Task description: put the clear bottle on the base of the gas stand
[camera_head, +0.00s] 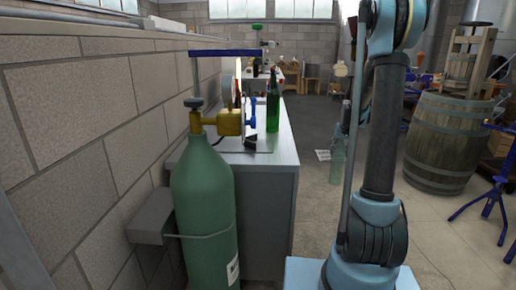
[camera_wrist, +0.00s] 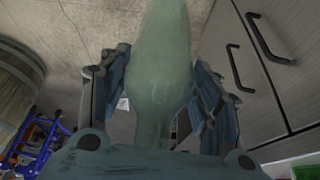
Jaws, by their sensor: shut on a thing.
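The clear bottle (camera_wrist: 164,40), pale green and see-through, is between the fingers of my gripper (camera_wrist: 160,78) in the wrist view. I cannot tell surely whether this plate is the gas stand's base.
A green gas cylinder (camera_head: 203,200) with a brass valve stands against the wall in front of the bench (camera_head: 282,150). A dark green bottle (camera_head: 273,105) stands on the bench. A wooden barrel (camera_head: 440,145) and a blue trestle (camera_head: 490,195) are at right.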

